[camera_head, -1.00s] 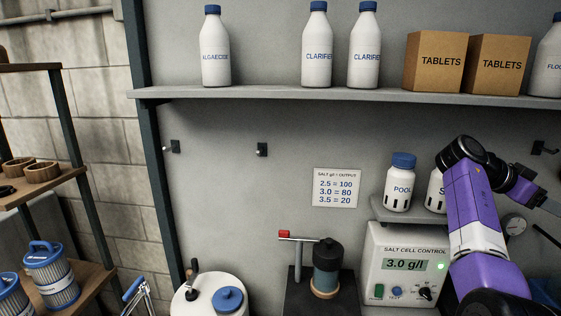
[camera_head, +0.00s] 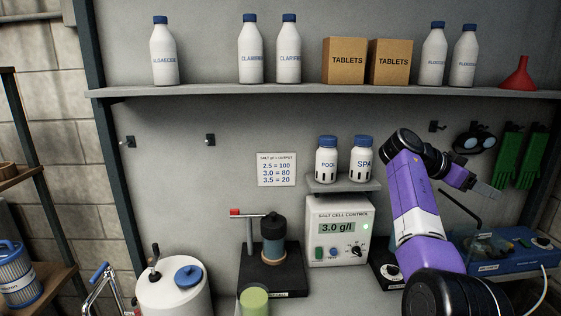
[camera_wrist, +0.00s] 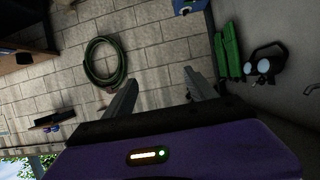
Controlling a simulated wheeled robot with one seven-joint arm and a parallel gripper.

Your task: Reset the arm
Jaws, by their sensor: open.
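My purple and black arm (camera_head: 415,200) rises at the right of the head view, bent at the elbow. My gripper (camera_head: 490,190) points to the right, in front of the back wall and below the shelf. In the wrist view my gripper (camera_wrist: 162,90) shows two grey fingers wide apart with nothing between them. It is clear of any object.
A salt cell control box (camera_head: 340,232) reading 3.0 g/l stands left of my arm. The shelf (camera_head: 220,90) holds bottles, tablet boxes and a red funnel (camera_head: 519,76). Green gloves (camera_head: 507,157) and goggles (camera_head: 474,140) hang right, near my gripper. A green hose (camera_wrist: 105,62) hangs on brick.

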